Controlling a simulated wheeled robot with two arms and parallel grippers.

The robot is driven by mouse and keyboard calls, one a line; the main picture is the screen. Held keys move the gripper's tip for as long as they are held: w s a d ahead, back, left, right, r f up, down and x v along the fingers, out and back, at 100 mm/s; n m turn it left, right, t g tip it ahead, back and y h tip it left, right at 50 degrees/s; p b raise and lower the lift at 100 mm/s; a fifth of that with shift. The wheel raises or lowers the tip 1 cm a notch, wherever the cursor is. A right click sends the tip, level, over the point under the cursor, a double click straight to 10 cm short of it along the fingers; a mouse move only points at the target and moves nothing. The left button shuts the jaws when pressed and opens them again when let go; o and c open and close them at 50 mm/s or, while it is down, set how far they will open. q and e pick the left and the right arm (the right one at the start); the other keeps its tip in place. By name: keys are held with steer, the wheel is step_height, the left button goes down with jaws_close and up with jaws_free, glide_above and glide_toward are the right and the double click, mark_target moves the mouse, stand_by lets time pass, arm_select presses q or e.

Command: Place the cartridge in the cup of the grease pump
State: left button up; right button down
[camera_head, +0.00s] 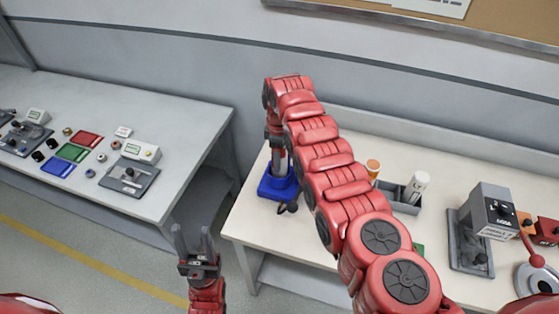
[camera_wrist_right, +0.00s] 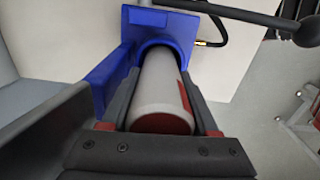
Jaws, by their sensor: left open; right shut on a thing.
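The cartridge (camera_wrist_right: 160,92) is a grey cylinder with a dark red end, held between the fingers of my right gripper (camera_wrist_right: 159,80). In the head view the cartridge (camera_head: 281,163) stands roughly upright at the blue grease pump (camera_head: 275,187), on the left part of the right table. In the right wrist view its far end is inside the U-shaped opening of the blue cup (camera_wrist_right: 178,22). How deep it sits, and whether it touches the bottom, is hidden. My left gripper (camera_head: 192,236) is open and empty, above the floor between the tables.
A grey tray (camera_head: 405,205) with an orange-capped container (camera_head: 373,168) and a white bottle (camera_head: 418,185) stands right of my right arm. A grey machine (camera_head: 487,212) is further right. The left table (camera_head: 65,205) holds several devices and coloured trays. A dark lever (camera_wrist_right: 250,17) extends beside the pump.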

mark_target(282, 174)
step_height(282, 174, down, 2)
steer(key=shift+f+b, duration=0.15)
steer(key=shift+b, duration=0.25)
steer(key=shift+f, duration=0.1)
steer(key=shift+f, duration=0.2)
steer(key=shift+c, duration=2.2)
jaws_free()
